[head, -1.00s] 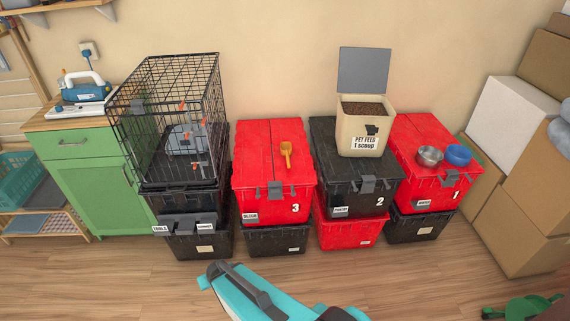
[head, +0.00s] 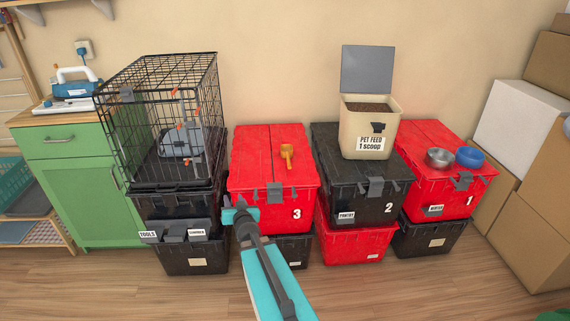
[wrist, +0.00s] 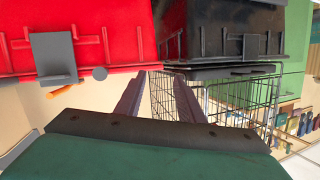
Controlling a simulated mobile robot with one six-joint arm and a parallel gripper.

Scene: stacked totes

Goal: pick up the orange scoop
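The orange scoop (head: 287,154) lies on top of the red lid of tote 3 (head: 250,172), with its bowl toward the back. In the wrist view, a thin orange piece (wrist: 68,90) shows past the edge of the red tote (wrist: 100,40); it looks like part of the scoop. My gripper (head: 238,204) is in front of tote 3's left front corner, apart from the scoop. In the wrist view, its two dark fingers (wrist: 158,85) stand apart with nothing between them.
A black wire cage (head: 160,110) stands on the totes to the left. The beige pet feed bin (head: 352,125) stands open on black tote 2 (head: 330,185). A metal bowl (head: 439,158) and a blue bowl (head: 470,157) sit on tote 1. Floor is clear in front.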

